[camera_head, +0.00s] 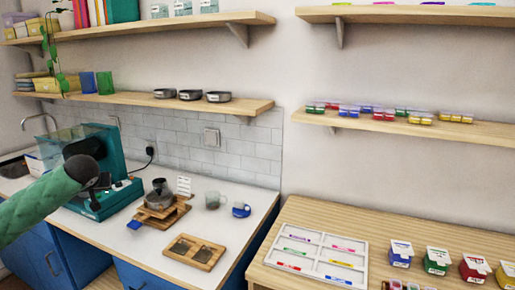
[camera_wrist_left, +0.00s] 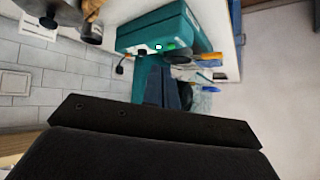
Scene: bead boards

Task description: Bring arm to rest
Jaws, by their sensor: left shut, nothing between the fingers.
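My left arm (camera_head: 42,208) comes in from the left in a green sleeve. Its dark gripper (camera_head: 103,182) is in front of the teal coffee machine (camera_head: 95,200), raised above the counter. In the left wrist view, the black gripper body fills the lower part and the narrow dark fingers (camera_wrist_left: 165,88) are together with nothing between them. The teal machine also shows behind them in that view (camera_wrist_left: 150,32). I cannot tell the gap between gripper and machine. My right gripper is not in view.
The white counter (camera_head: 255,205) holds a wooden stand (camera_head: 162,216), a wooden tray (camera_head: 194,252), a glass cup (camera_head: 213,200) and a blue mug (camera_head: 241,210). A wooden table (camera_head: 330,212) at right holds a white bead board (camera_head: 315,258) and several colored boxes. Shelves hang above.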

